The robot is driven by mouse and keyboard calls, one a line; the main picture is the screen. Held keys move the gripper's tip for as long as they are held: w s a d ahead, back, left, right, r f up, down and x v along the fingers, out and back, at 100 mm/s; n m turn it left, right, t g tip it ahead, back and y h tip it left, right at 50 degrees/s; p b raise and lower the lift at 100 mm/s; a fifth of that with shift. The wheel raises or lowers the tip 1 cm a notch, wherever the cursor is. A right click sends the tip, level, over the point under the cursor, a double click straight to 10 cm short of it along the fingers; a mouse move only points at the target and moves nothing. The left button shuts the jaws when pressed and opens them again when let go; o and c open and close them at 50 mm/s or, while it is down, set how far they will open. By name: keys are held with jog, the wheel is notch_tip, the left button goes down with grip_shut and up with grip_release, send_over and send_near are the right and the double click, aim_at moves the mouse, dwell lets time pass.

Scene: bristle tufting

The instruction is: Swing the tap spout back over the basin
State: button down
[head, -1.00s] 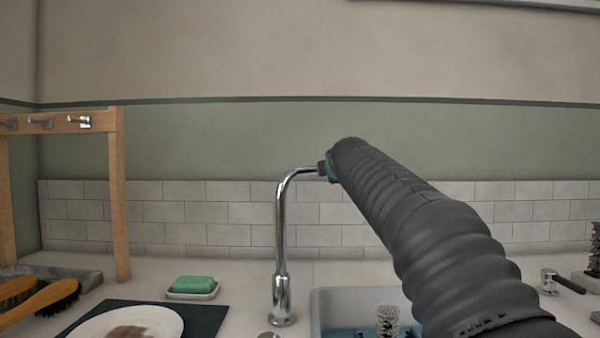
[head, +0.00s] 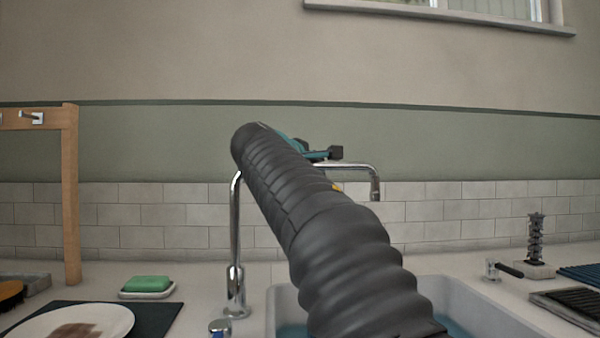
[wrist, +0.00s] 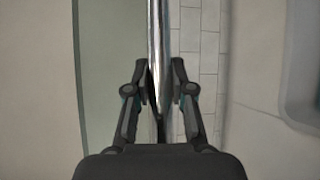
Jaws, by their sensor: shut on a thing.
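The chrome tap (head: 235,240) stands upright on the counter at the basin's back left corner. Its spout (head: 360,167) runs to the right behind my arm, with the downturned outlet showing at the right end. In the head view the outlet is above the basin (head: 450,292). My gripper (head: 322,153) is at the spout, partly hidden by my own arm. In the wrist view my gripper (wrist: 159,76) has one finger on each side of the chrome spout (wrist: 159,35) and is shut on it.
Left of the tap are a green soap on a dish (head: 147,287), a plate (head: 70,326) on a dark mat and a wooden rack (head: 71,195). A dark spiral brush (head: 535,240) stands at the right. The tiled wall (head: 450,215) is behind.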

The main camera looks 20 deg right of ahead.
jog(key=shift+s+a+m+g+h, duration=0.15)
jog(key=shift+s+m+g+h, duration=0.4)
jog(key=shift+s, duration=0.3)
jog(key=shift+s+a+m+g+h, duration=0.1)
jog(key=shift+s+m+g+h, duration=0.3)
jog(key=shift+s+g, duration=0.35)
jog(key=shift+s, duration=0.15)
jog(key=shift+f+m, duration=0.1)
jog(key=shift+m, duration=0.15)
jog(key=c, duration=1)
grip_release()
jog(key=shift+s, duration=0.15)
jog(key=shift+a, duration=0.15)
jog(key=v, duration=1.1)
jog(key=shift+s+a, duration=0.15)
jog(key=shift+a, duration=0.2)
jog(key=shift+s+d, duration=0.1)
